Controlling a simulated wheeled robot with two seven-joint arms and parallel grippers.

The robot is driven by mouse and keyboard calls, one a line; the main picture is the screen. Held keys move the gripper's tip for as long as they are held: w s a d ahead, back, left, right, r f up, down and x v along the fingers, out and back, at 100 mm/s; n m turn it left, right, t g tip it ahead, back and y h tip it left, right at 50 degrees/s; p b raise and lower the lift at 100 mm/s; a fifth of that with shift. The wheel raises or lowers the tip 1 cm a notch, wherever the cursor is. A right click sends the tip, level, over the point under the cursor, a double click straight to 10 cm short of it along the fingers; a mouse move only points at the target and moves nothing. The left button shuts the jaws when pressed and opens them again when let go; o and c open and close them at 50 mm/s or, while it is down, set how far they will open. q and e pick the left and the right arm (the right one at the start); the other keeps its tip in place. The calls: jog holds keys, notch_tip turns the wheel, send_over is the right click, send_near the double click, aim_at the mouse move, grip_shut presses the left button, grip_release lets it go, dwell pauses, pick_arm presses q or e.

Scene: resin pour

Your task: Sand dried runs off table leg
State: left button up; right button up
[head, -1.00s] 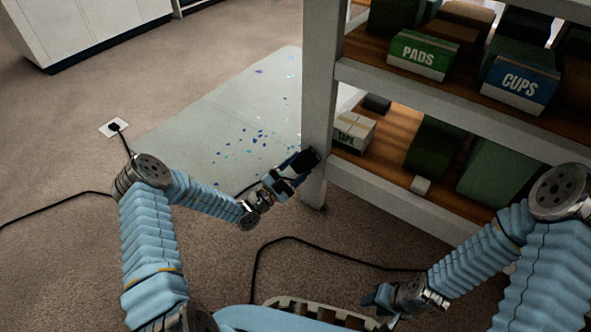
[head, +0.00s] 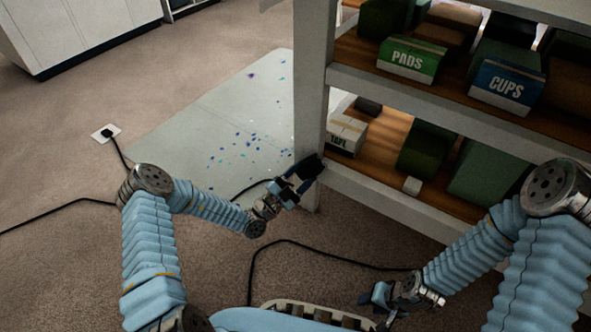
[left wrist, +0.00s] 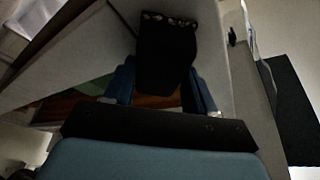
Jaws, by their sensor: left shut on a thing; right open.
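The pale grey leg (head: 311,115) stands at the near left corner of the shelved table, its foot on the carpet. My left gripper (head: 297,182) is shut on a dark block (head: 311,166) in front of the leg's lower part. In the left wrist view the dark block (left wrist: 167,55) sits between the blue fingers, with a speckled far edge. I cannot tell whether it touches the leg. Dried runs are not discernible in these frames. My right gripper (head: 378,297) is open and empty, low over the carpet.
The lower shelf holds a TAPE box (head: 346,133) and green boxes. The upper shelf holds PADS (head: 407,62) and CUPS (head: 505,85) boxes. A paint-spotted sheet (head: 195,140) lies behind the leg. Black cords (head: 285,242) cross the carpet; one reaches a floor socket (head: 105,133).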

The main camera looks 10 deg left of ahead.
pick_arm(q)
jog(key=shift+d, duration=0.15)
jog(key=shift+w, duration=0.1)
jog(key=shift+w+a+r+b, duration=0.1)
jog(key=shift+w+a+b, duration=0.25)
jog(key=shift+a, duration=0.6)
jog(key=shift+w+a+r+b, duration=0.15)
jog(key=shift+w+a, duration=0.4)
jog(key=shift+a, duration=0.4)
jog(key=s+a+p, duration=0.1)
jog(key=s+p, duration=0.1)
jog(key=s, duration=0.4)
jog(key=shift+a+f+p, duration=0.25)
jog(key=shift+a+p, duration=0.1)
jog(key=shift+a, duration=0.05)
